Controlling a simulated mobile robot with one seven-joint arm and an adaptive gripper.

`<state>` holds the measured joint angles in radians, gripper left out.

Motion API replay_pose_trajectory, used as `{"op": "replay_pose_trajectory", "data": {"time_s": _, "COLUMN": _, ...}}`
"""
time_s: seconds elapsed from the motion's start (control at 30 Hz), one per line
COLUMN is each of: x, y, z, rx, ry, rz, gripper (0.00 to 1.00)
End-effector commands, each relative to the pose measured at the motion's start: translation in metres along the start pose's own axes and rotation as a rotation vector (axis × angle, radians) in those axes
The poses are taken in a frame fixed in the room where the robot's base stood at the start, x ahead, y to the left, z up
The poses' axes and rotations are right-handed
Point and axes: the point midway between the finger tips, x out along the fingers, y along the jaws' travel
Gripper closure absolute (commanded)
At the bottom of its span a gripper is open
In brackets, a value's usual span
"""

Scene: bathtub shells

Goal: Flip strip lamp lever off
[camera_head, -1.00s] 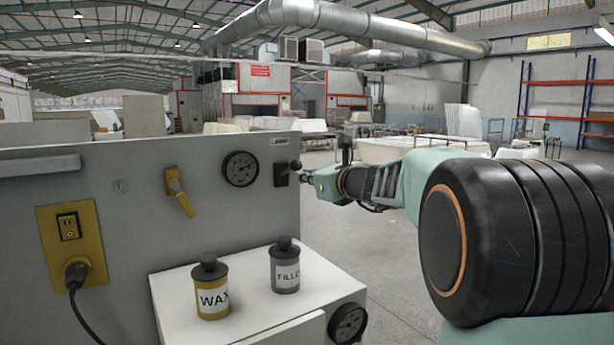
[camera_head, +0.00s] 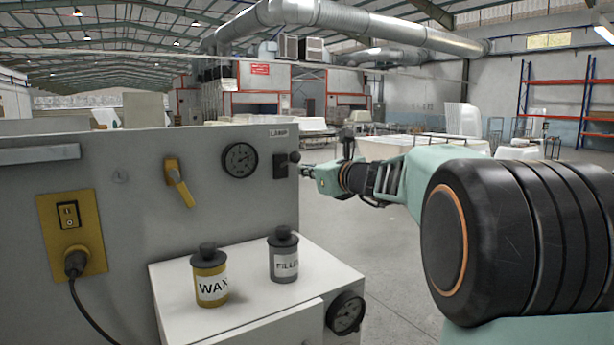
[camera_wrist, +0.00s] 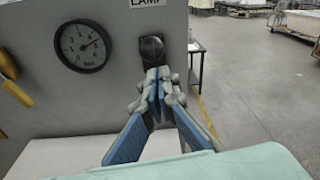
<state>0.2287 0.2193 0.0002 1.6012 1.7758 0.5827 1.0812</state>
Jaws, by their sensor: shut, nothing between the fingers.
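The strip lamp lever is a dark plate (camera_head: 280,166) with a black round knob (camera_head: 294,157), at the right edge of the grey panel, under a LAMP label (camera_head: 279,132). In the head view the knob sticks out near the plate's upper part. In the wrist view the knob (camera_wrist: 152,46) faces me. My gripper (camera_wrist: 160,73) is shut and empty, its tips just below the knob and overlapping the lower plate in the picture. I cannot tell whether they touch. In the head view my gripper (camera_head: 306,171) is small, right of the plate.
A round gauge (camera_head: 240,160), a yellow valve handle (camera_head: 178,183) and a yellow socket plate (camera_head: 72,236) are on the panel. WAX (camera_head: 209,276) and FILLER (camera_head: 283,255) bottles stand on the white ledge (camera_head: 258,309) below. Open floor (camera_head: 395,255) lies to the right.

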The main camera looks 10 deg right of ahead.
Motion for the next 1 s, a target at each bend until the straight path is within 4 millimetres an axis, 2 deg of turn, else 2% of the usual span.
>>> {"op": "replay_pose_trajectory", "data": {"time_s": 0.03, "x": 0.001, "y": -0.001, "z": -0.022, "rx": 0.002, "ry": 0.012, "rz": -0.002, "gripper": 1.00}}
{"op": "replay_pose_trajectory", "data": {"time_s": 0.07, "x": 0.001, "y": -0.002, "z": -0.029, "rx": 0.002, "ry": 0.018, "rz": -0.001, "gripper": 1.00}}
{"op": "replay_pose_trajectory", "data": {"time_s": 0.1, "x": -0.008, "y": -0.005, "z": -0.008, "rx": -0.002, "ry": 0.011, "rz": -0.003, "gripper": 1.00}}
{"op": "replay_pose_trajectory", "data": {"time_s": 0.13, "x": -0.014, "y": -0.006, "z": -0.001, "rx": -0.004, "ry": 0.013, "rz": -0.003, "gripper": 1.00}}
{"op": "replay_pose_trajectory", "data": {"time_s": 0.43, "x": -0.052, "y": -0.013, "z": 0.039, "rx": -0.001, "ry": 0.022, "rz": -0.005, "gripper": 1.00}}
{"op": "replay_pose_trajectory", "data": {"time_s": 0.63, "x": -0.062, "y": -0.015, "z": 0.049, "rx": 0.002, "ry": 0.025, "rz": -0.004, "gripper": 1.00}}
{"op": "replay_pose_trajectory", "data": {"time_s": 1.0, "x": -0.063, "y": -0.015, "z": 0.049, "rx": 0.001, "ry": 0.027, "rz": -0.005, "gripper": 1.00}}
